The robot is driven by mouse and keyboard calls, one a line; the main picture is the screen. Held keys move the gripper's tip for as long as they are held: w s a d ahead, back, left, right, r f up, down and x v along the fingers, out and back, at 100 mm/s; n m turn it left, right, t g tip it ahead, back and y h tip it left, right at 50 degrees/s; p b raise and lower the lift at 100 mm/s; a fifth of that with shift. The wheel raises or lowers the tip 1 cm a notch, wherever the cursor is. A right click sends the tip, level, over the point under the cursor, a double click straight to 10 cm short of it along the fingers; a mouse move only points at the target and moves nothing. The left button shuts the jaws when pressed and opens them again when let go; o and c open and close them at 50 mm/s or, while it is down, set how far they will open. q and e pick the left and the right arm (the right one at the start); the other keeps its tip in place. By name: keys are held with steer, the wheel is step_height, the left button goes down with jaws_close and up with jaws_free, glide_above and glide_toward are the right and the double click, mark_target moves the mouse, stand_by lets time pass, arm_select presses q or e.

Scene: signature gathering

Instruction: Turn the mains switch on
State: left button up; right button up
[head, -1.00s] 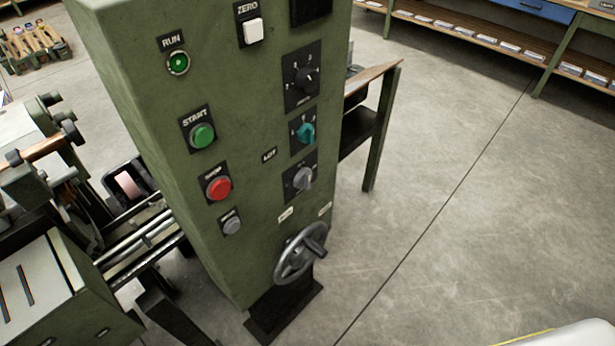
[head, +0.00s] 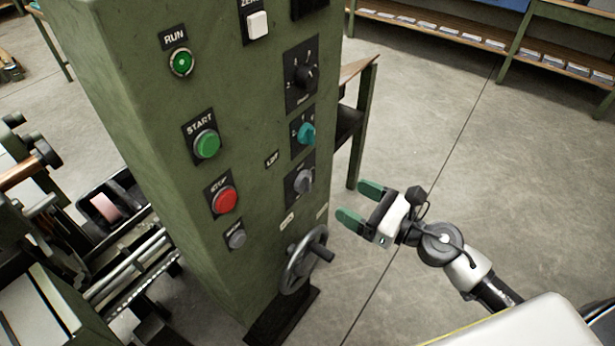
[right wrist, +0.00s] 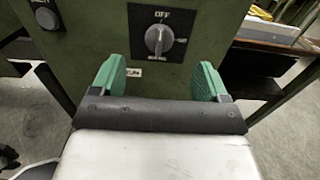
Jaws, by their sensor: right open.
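The mains switch (head: 304,181) is a grey rotary knob on a black plate, low on the right side of the green cabinet's front. In the right wrist view the same mains switch (right wrist: 158,40) is ahead, with OFF above the knob and MAINS below it. The knob's grip stands about upright, towards OFF. My right gripper (head: 359,204) is open and empty, to the right of the cabinet and apart from the switch. Its two green fingers (right wrist: 160,78) frame the switch plate from below in the wrist view. My left gripper is not in view.
A grey handwheel (head: 303,260) juts out below the switch. A teal knob (head: 306,132) and a black knob (head: 304,76) sit above it. Green START (head: 207,145) and red STOP (head: 224,200) buttons are to the left. Open floor lies to the right.

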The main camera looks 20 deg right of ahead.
mark_target(310, 177)
steer(key=p+x, duration=0.3)
steer(key=x, duration=0.6)
steer(key=shift+w+r+p, duration=0.1)
steer(key=shift+w+p, duration=0.05)
steer(key=shift+p, duration=0.15)
steer(key=shift+w+a, duration=0.45)
steer(key=shift+w, duration=0.1)
steer(key=shift+c, duration=0.2)
steer(key=c, duration=0.9)
steer(key=shift+o, duration=0.2)
